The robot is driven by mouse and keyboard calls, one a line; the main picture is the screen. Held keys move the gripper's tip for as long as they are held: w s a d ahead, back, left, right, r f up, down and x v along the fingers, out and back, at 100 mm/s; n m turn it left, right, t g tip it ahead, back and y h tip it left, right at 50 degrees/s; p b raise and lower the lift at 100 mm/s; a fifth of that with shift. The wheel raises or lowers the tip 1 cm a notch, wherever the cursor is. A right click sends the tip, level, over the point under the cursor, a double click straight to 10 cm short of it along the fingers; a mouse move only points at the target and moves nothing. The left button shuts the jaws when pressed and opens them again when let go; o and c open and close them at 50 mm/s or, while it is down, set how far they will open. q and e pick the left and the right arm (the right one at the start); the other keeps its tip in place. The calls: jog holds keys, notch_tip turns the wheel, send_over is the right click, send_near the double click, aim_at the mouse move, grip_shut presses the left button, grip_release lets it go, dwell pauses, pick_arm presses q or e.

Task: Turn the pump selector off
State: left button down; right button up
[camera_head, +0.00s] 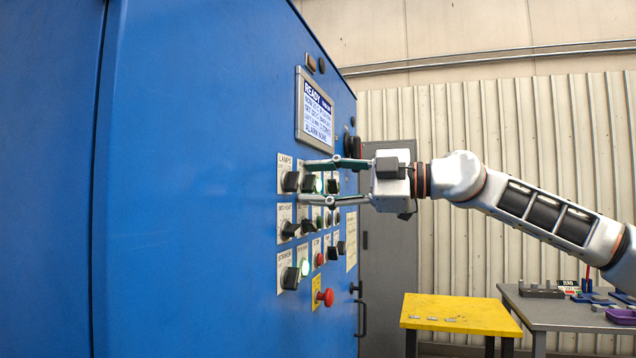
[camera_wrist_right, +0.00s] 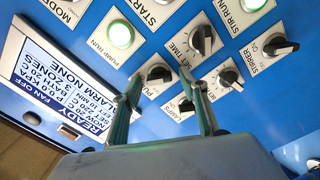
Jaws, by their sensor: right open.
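The pump selector (camera_wrist_right: 158,75) is a black knob on a white plate in the right wrist view. Its label is partly hidden by a finger, with only "PU" readable. My right gripper (camera_wrist_right: 165,82) is open, with one finger on each side of the knob in that view; I cannot tell whether they touch it. In the head view my right gripper (camera_head: 305,181) reaches in from the right, its two fingers apart over the upper knob rows. The pump selector cannot be picked out for sure there. My left gripper is not in view.
The blue cabinet (camera_head: 190,180) carries a display (camera_head: 315,109), several knobs and a red button (camera_head: 325,297). Close to the gripper are the lamps knob (camera_wrist_right: 187,105), the set time knob (camera_wrist_right: 205,41) and the lit pump run lamp (camera_wrist_right: 120,35). A yellow table (camera_head: 460,312) stands at lower right.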

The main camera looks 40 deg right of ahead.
jog(key=c, duration=1.1)
jog(key=shift+n, duration=0.4)
jog(key=shift+f+n, duration=0.1)
jog(key=shift+n, duration=0.5)
jog(key=n+b, duration=0.1)
jog(key=n, duration=0.2)
jog(key=shift+n, duration=0.3)
jog(key=n, duration=0.2)
jog(key=shift+f+n+b, duration=0.1)
jog(key=shift+n+b, duration=0.2)
jog(key=shift+n, duration=1.9)
